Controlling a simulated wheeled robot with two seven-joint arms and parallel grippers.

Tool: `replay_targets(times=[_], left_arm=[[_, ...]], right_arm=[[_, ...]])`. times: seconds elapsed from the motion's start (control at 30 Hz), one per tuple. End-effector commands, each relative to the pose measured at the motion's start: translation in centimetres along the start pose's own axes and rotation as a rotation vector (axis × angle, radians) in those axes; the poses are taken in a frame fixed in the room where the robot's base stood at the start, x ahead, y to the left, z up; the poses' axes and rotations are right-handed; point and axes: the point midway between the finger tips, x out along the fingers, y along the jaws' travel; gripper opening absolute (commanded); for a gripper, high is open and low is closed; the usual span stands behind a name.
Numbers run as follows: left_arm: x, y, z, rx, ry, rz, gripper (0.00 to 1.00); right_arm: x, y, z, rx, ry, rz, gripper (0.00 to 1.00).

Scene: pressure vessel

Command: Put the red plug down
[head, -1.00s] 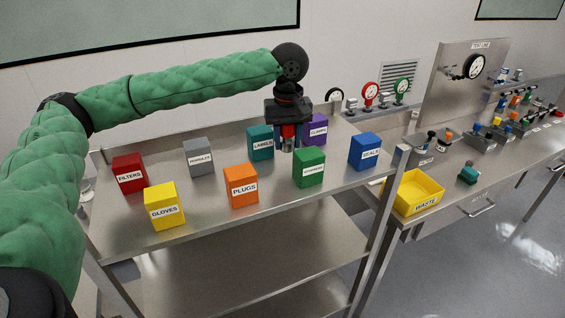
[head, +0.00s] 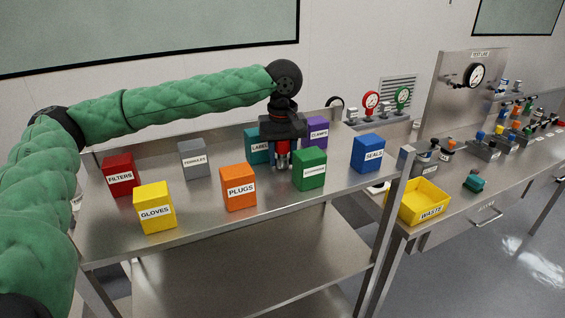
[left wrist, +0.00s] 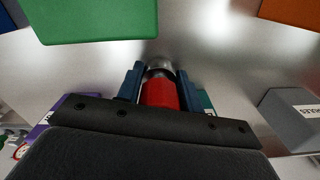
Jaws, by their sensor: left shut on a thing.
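My left gripper (head: 282,162) is shut on the red plug (head: 282,147) above the upper shelf of the steel cart (head: 200,215), among the coloured boxes. In the left wrist view the red plug (left wrist: 160,93) sits between the two blue fingers (left wrist: 160,88), with its metal end pointing away from the palm. The plug's end is close to the shelf; I cannot tell whether it touches. My right gripper is not in view.
Close around the gripper stand the green box (head: 309,168), teal box (head: 256,146) and purple box (head: 316,130). The orange PLUGS box (head: 238,187) and blue SEALS box (head: 368,153) stand farther off. A yellow WASTE bin (head: 424,202) is on the bench at right.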

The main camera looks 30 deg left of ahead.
Motion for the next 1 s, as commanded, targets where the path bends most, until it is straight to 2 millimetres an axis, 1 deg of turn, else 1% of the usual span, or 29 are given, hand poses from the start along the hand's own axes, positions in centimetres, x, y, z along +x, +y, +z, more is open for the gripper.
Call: replay_targets(times=[0.17, 0.57, 0.6, 0.67, 0.7, 1.0], left_arm=[[0.19, 0.01, -0.02, 0.0, 0.001, 0.001, 0.03], [0.41, -0.01, 0.01, 0.0, -0.001, 0.0, 0.03], [0.5, -0.01, 0.01, 0.0, -0.001, -0.001, 0.42], [0.49, -0.01, 0.0, 0.0, -0.001, -0.001, 0.54], [0.49, -0.01, 0.0, 0.0, -0.001, -0.001, 0.58], [0.44, -0.01, -0.01, 0.0, 0.0, 0.0, 0.58]], right_arm=[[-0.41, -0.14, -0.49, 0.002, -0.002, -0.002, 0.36], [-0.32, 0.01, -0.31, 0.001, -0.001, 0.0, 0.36], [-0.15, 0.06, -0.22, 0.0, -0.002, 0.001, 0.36], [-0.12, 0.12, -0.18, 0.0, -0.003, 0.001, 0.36], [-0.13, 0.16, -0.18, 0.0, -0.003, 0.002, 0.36], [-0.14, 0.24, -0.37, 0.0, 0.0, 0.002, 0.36]])
